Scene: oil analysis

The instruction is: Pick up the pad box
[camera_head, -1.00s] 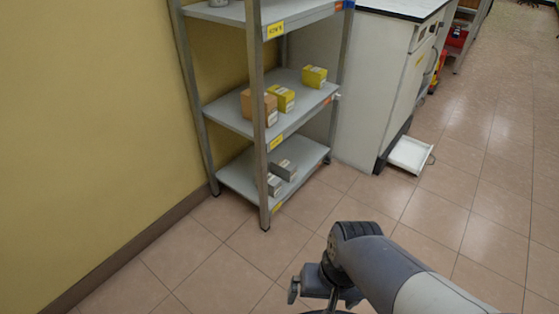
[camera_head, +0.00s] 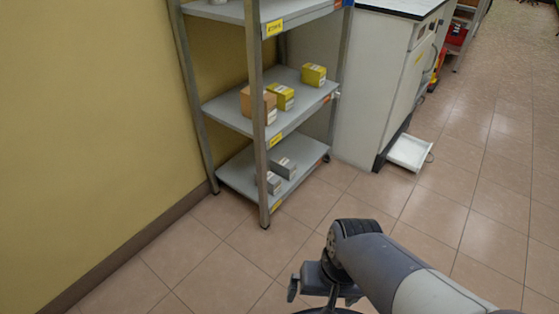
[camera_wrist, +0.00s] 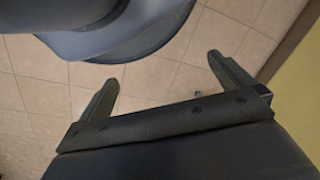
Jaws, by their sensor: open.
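Several boxes sit on the grey metal shelf rack, and I cannot tell which one is the pad box. On the middle shelf are an orange-brown box (camera_head: 257,104), a yellow box (camera_head: 281,96) and another yellow box (camera_head: 313,75) farther right. On the bottom shelf are grey boxes, one at the right (camera_head: 283,167) and one partly hidden behind the front post (camera_head: 273,183). My gripper (camera_wrist: 163,72) is open and empty, with bare floor tiles between its fingers. In the head view it hangs low at the bottom centre, well short of the rack.
The rack's front post (camera_head: 257,140) stands before the boxes. A yellow wall (camera_head: 90,130) is at the left. A white cabinet (camera_head: 385,90) stands right of the rack, with a white tray (camera_head: 410,152) on the floor beside it. The tiled floor before the rack is clear.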

